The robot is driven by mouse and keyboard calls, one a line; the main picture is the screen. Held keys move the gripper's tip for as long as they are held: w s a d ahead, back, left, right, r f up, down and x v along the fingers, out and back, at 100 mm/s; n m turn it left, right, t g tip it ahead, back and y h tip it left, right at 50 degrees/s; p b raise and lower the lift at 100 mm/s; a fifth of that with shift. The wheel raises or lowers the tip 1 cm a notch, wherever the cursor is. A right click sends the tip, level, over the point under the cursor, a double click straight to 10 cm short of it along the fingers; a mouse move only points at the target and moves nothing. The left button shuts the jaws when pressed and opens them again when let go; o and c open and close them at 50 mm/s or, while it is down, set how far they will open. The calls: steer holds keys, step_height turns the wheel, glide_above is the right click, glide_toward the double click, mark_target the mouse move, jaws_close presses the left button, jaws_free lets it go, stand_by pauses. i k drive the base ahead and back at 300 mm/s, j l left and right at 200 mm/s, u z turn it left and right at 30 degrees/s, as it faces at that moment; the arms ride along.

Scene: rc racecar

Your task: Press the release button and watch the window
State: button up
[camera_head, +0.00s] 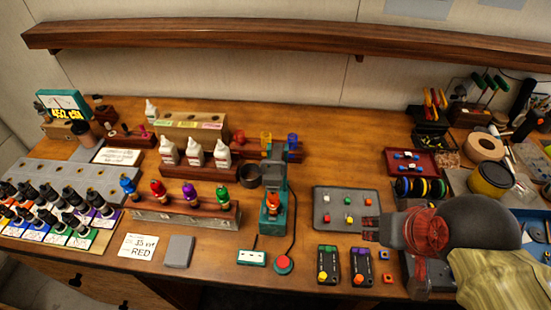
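A round red button (284,263) sits on a small base at the front of the table, and a dark cable runs up from it. A small pale box with a green edge (251,258) lies to its left; its markings are too small to read, and I cannot tell whether it is the window. Behind them stands a teal upright device (273,211) with an orange piece in it. My gripper (370,230) is at the right, above the table, pointing left, well to the right of the button. Its fingers are small and blurred, so their opening is unclear.
A grey tray with coloured blocks (322,222) and two dark boxes with coloured knobs (328,265) (361,267) lie between my gripper and the button. A teal meter (62,103) stands at the back left. A wooden shelf (290,36) spans the wall.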

mark_target(282, 262)
steer(key=u, duration=1.15)
